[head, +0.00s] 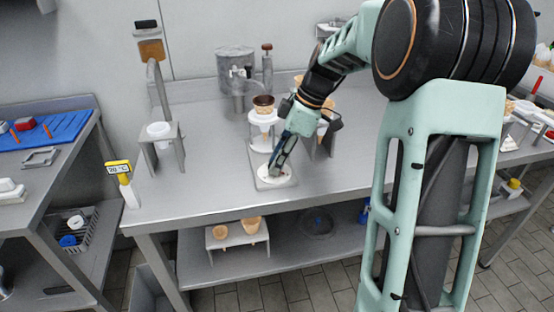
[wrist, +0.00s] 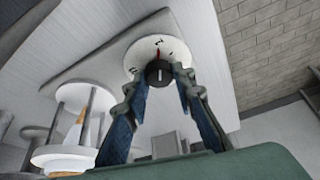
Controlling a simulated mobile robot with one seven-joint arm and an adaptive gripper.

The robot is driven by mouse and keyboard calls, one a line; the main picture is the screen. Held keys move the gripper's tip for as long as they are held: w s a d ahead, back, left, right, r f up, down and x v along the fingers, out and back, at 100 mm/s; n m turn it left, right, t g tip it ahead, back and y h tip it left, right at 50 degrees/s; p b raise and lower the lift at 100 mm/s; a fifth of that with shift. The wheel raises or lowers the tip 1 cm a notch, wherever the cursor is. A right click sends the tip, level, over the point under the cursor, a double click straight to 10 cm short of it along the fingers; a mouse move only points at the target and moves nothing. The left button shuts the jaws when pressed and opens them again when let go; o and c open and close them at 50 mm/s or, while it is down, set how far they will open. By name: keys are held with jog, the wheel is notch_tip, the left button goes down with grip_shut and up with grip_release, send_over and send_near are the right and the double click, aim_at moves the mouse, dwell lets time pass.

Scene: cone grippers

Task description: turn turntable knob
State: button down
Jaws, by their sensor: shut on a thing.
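The turntable knob (wrist: 158,73) is a small dark knob with a light line, on a round white dial (wrist: 140,50) with a red mark. My gripper (wrist: 159,82) has its two fingertips on either side of the knob and is shut on it. In the head view my gripper (head: 274,170) reaches down to the white dial (head: 286,176) on the turntable's base plate (head: 262,184); the knob is hidden there. The turntable (head: 262,118) has round white tiers and holds cones behind the dial. It also shows at the left of the wrist view (wrist: 70,155).
A grey steel table (head: 210,195) carries the turntable. A white cup in a stand (head: 160,133) is to the left, and a metal canister (head: 235,68) stands behind. The table front left of the dial is clear.

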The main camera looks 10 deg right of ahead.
jog(key=c, duration=1.6)
grip_release()
jog(key=v, duration=1.2)
jog(key=shift+d, duration=0.1)
